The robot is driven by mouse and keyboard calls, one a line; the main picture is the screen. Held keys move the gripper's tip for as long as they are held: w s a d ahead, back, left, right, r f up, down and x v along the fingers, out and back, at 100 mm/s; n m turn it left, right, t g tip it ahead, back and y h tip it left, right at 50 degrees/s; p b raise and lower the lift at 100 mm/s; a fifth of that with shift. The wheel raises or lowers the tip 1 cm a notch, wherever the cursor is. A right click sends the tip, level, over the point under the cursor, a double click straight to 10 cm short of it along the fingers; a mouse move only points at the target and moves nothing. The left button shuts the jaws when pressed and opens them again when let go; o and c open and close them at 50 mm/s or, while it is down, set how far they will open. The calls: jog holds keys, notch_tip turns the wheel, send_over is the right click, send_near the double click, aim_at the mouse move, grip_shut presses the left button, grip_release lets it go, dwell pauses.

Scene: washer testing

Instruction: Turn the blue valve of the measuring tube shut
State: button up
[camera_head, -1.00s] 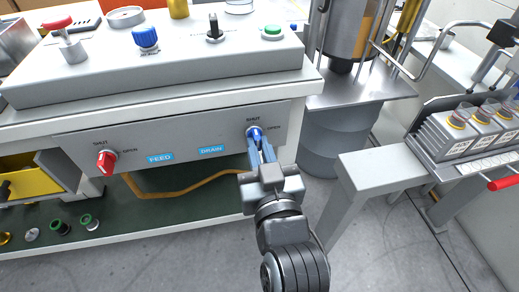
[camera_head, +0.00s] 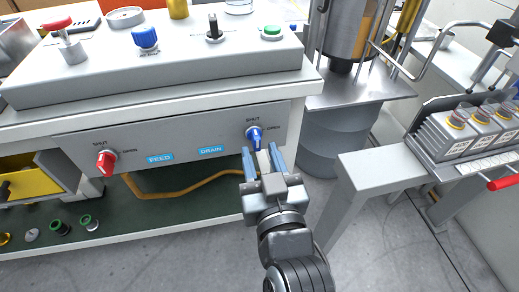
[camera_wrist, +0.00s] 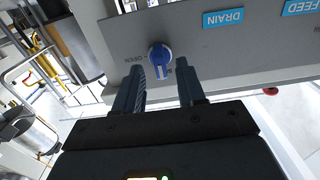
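The blue valve (camera_head: 254,135) is on the grey panel, right of the blue DRAIN label, with SHUT marked above it and OPEN to its right. Its handle stands near upright, towards the SHUT mark. It also shows in the wrist view (camera_wrist: 160,58), just beyond my fingers. My gripper (camera_head: 263,158) is open and empty, just in front of and below the valve. In the wrist view the two blue-grey fingers (camera_wrist: 163,92) are spread apart with the valve showing in the gap between them.
A red valve (camera_head: 106,161) sits at the panel's left, beside the FEED label (camera_head: 160,158). A yellow-brown hose (camera_head: 190,189) runs below the panel. A grey stand (camera_head: 385,166) is to the right. The floor in front is clear.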

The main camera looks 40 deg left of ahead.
jog(key=v, duration=0.6)
dwell(0.4)
